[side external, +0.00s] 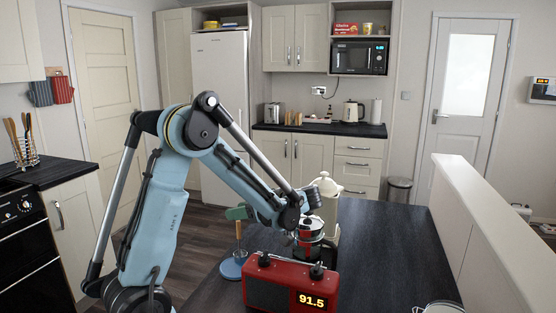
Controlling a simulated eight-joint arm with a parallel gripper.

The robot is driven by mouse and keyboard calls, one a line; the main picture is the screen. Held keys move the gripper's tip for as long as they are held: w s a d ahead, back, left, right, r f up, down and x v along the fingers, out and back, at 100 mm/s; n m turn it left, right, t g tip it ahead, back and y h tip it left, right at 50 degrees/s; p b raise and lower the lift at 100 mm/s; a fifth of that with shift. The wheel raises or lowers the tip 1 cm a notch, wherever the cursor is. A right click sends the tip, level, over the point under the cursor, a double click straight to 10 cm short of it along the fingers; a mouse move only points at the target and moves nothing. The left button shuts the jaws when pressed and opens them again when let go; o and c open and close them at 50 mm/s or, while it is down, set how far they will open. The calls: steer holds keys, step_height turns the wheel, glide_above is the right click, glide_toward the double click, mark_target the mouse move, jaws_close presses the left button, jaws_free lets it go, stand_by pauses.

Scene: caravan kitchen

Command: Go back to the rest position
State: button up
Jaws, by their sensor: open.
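My arm reaches from the left over the dark table (385,250). My gripper (309,232) is at its end, low over the table behind a red radio (275,285) with the display 91.5. The gripper is small here and partly lost among the things around it. Its jaws are open. A dark, silver and red object shows at the gripper; I cannot tell whether it is touched.
A blue stand with a wooden post (238,248) is left of the radio. A rimmed container (440,307) is at the front right edge. The right part of the table is clear. A low white wall (480,225) borders the right side.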

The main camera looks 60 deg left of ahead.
step_height(320, 180, down, 4)
steer(key=shift+f, duration=0.2)
step_height(320, 180, up, 24)
steer(key=s+a, duration=0.2)
steer(key=w+d+f+m+t+y, duration=0.2)
steer(key=w+d+f+m+t, duration=0.2)
steer(key=m+t, duration=0.5)
steer(key=shift+w+d+f+m+t, duration=0.4)
steer(key=shift+w+d+t, duration=0.75)
steer(key=shift+w, duration=0.7)
steer(key=shift+d, duration=0.15)
